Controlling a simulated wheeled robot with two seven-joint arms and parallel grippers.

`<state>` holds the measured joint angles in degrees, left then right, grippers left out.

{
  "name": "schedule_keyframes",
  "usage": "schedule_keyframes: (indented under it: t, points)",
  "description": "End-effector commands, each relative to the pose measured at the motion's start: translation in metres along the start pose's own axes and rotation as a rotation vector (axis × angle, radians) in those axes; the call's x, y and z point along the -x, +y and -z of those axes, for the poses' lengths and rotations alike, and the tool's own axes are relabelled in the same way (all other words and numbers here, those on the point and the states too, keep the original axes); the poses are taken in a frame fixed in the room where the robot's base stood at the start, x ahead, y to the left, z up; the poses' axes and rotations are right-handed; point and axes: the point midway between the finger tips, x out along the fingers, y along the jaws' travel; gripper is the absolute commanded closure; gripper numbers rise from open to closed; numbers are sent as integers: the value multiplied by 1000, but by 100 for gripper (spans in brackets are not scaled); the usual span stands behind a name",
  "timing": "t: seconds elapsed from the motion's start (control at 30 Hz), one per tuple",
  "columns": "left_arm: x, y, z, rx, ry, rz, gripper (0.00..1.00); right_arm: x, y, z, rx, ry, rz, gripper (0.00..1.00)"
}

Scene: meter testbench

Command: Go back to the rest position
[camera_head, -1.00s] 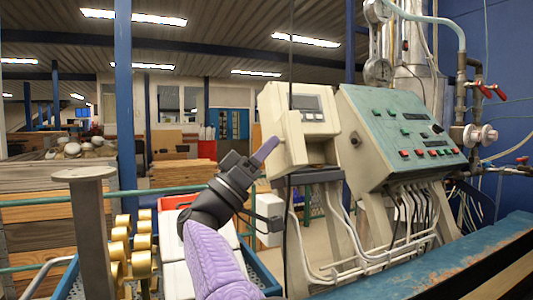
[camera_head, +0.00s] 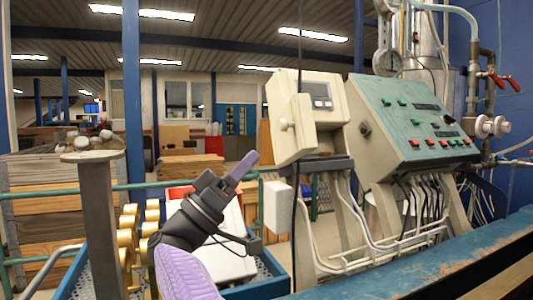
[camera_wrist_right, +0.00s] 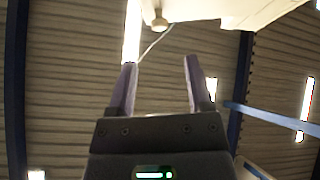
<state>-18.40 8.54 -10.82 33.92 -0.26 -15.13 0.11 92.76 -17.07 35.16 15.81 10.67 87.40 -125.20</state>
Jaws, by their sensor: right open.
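My right gripper (camera_head: 243,167) points up and to the right in the head view, apart from the meter box to its right. In the right wrist view its two purple fingers (camera_wrist_right: 158,80) stand apart with nothing between them, so it is open and empty. The cream meter box (camera_head: 309,112) with a small display stands on a stand at the middle right. Its underside or edge (camera_wrist_right: 205,10) seems to show at the top of the wrist view. My left gripper is not in the frames.
A green-faced control panel (camera_head: 415,120) with buttons stands right of the meter box. A worn blue bench edge (camera_head: 400,262) runs along the lower right. A blue crate (camera_head: 270,286) with white items and a grey post (camera_head: 100,220) stand near my right arm. Brass-coloured cylinders (camera_head: 130,235) stand beside the post.

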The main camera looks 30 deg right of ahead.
Motion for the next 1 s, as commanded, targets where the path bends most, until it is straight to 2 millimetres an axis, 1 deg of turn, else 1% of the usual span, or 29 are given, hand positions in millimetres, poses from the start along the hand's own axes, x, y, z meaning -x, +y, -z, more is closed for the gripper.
schedule_keyframes:
  t: [0.03, 0.13, 0.3, 0.57, 0.6, 0.67, 0.77, 0.8, 0.9, 1.0]
  points:
    - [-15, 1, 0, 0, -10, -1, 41, 15, -5, -6, 0, 2, 3, 34]
    - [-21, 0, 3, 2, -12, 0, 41, 22, -3, -3, 1, 1, 1, 34]
    - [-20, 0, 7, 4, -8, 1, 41, 22, 0, 0, 0, 0, -1, 34]
    - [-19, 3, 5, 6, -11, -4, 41, 21, 0, 0, -1, 0, -1, 34]
    - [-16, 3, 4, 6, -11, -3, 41, 18, 2, 2, -2, -1, -2, 34]
    - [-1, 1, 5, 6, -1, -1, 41, 4, 12, 15, -10, -3, -9, 34]
    - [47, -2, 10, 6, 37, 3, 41, -37, 43, 51, -31, -10, -28, 34]
    - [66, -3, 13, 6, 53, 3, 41, -53, 54, 65, -39, -13, -34, 34]
    - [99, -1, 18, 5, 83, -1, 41, -80, 73, 90, -50, -17, -44, 34]
    - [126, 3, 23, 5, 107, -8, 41, -101, 88, 109, -58, -19, -51, 34]
